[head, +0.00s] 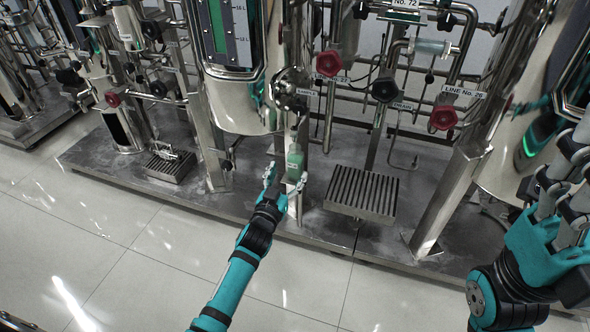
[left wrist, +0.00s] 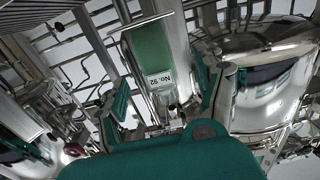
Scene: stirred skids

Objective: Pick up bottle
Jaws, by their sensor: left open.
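A small bottle with green contents (head: 295,160) stands upright below the sampling valve on the steel skid. In the left wrist view the bottle (left wrist: 150,50) is large, with a white "No. 92" label. My left gripper (head: 284,181) is open at the bottle's lower part, one finger on either side of it. In the left wrist view its teal fingers (left wrist: 162,95) flank the bottle with gaps visible. Whether either finger touches it is unclear. My right gripper (head: 562,185) is at the right edge, away from the bottle; its jaw opening cannot be made out.
A slatted metal tray (head: 362,193) lies right of the bottle on the skid base. Red valve knobs (head: 329,64), pipes and a steel tank (head: 236,98) crowd around and above it. A smaller grate (head: 170,165) is to the left. The tiled floor (head: 110,245) in front is clear.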

